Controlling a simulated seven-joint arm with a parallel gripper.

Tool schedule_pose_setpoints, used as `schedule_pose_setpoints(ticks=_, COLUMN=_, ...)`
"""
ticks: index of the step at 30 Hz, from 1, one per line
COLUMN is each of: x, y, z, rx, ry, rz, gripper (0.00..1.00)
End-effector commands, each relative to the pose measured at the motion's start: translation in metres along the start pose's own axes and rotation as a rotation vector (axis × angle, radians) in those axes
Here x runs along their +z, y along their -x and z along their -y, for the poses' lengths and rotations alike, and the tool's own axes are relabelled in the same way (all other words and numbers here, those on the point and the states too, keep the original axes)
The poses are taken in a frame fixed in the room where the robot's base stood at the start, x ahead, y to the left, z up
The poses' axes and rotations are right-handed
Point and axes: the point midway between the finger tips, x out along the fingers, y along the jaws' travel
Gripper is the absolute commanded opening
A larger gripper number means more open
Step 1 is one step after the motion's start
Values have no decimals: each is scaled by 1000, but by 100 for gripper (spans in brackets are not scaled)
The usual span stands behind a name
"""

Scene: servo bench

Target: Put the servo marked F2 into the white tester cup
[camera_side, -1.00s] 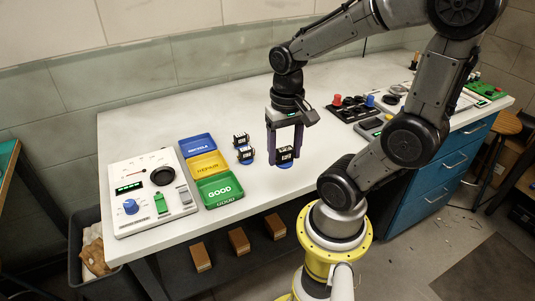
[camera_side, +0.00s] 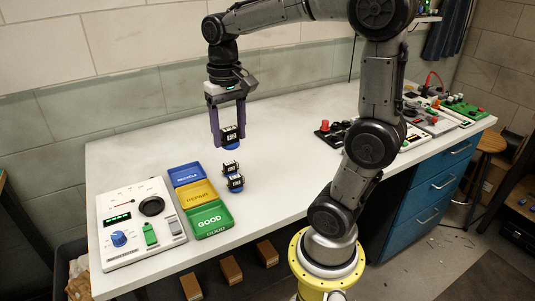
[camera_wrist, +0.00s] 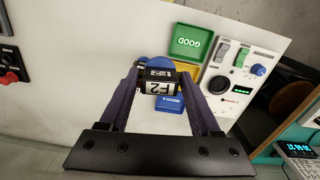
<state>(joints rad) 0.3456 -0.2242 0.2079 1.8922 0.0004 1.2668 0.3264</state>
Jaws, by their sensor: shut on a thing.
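My gripper (camera_side: 228,138) is shut on the servo marked F2 (camera_wrist: 158,88), a black block with a white label. In the side view the servo (camera_side: 231,133) hangs between the fingers, a blue part under it, behind the other two servos. The white tester (camera_side: 140,228) stands at the bench's left end. Its round black-rimmed cup (camera_side: 151,206) looks empty; the cup also shows in the wrist view (camera_wrist: 219,85), right of the right finger.
Blue (camera_side: 186,175), yellow (camera_side: 198,194) and green (camera_side: 209,219) trays lie between tester and servos. Two other servos, one farther (camera_side: 231,168) and one nearer (camera_side: 235,183), stand right of the trays. Bench space right of them is clear. Other devices (camera_side: 335,130) sit farther right.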

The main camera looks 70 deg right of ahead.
Motion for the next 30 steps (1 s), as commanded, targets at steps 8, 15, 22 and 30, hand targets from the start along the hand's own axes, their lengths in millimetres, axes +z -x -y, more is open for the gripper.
schedule_pose_setpoints(ticks=8, x=-77, y=-8, z=74, rx=1, ry=140, rz=4, gripper=8)
schedule_pose_setpoints(ticks=15, x=-117, y=-50, z=150, rx=2, ry=262, rz=4, gripper=8)
schedule_pose_setpoints(ticks=22, x=-115, y=-94, z=187, rx=0, ry=333, rz=1, gripper=8)
schedule_pose_setpoints(ticks=30, x=-108, y=-110, z=195, rx=0, ry=355, rz=0, gripper=8)
